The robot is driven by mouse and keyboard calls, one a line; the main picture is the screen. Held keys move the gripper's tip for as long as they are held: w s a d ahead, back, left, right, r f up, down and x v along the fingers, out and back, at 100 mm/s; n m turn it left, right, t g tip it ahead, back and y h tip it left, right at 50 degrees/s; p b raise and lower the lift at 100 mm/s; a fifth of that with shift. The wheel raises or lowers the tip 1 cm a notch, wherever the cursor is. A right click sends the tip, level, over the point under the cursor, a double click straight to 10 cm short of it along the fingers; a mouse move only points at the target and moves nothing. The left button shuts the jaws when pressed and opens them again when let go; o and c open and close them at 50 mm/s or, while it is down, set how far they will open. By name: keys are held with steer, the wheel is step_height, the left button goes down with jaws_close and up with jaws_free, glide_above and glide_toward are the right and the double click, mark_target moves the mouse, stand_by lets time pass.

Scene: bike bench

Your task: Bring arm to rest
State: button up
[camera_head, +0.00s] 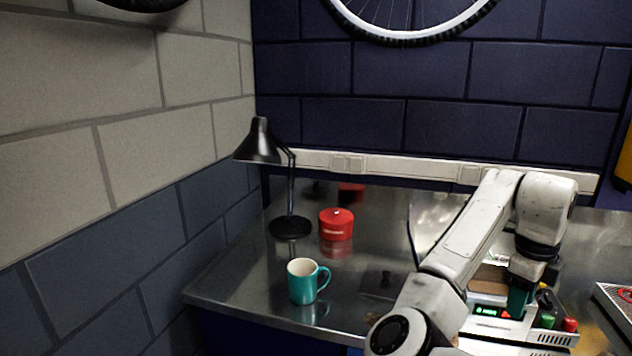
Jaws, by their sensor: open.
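My arm reaches up from the bottom of the view and bends over at the right. Its wrist points down, with my gripper (524,282) low over a white device with a green-lit display (492,312). My gripper is open; its fingers are small and dark, and hard to make out. A dark teal thing (517,300) shows just under the gripper. I cannot tell whether they touch.
A steel bench (250,285) carries a teal mug (303,284), a red lidded tin (336,225) and a black desk lamp (260,143) at left. Green and red-capped items (569,325) stand beside the device. A tray (615,298) lies far right. A bike wheel (410,36) hangs above.

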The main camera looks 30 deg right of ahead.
steer(key=s+a+f+n+t+h, duration=0.1)
steer(key=a+f+n+h, duration=0.1)
steer(key=a+f+n, duration=0.7)
steer(key=a+f+n+h, duration=0.25)
steer(key=f+n, duration=0.55)
steer(key=n, duration=0.5)
steer(key=s+a+f+n+y, duration=0.1)
steer(key=s+a+f+n, duration=0.2)
steer(key=a, duration=0.4)
steer(key=s+a+f+n+y, duration=0.2)
steer(key=s+a+f+n, duration=0.1)
steer(key=a+n, duration=0.2)
steer(key=s+a+f+n+y, duration=0.2)
steer(key=s+a+f+n, duration=0.1)
steer(key=a, duration=0.5)
steer(key=shift+s+a+f+n, duration=0.4)
steer(key=shift+s+n, duration=0.2)
steer(key=shift+n, duration=0.5)
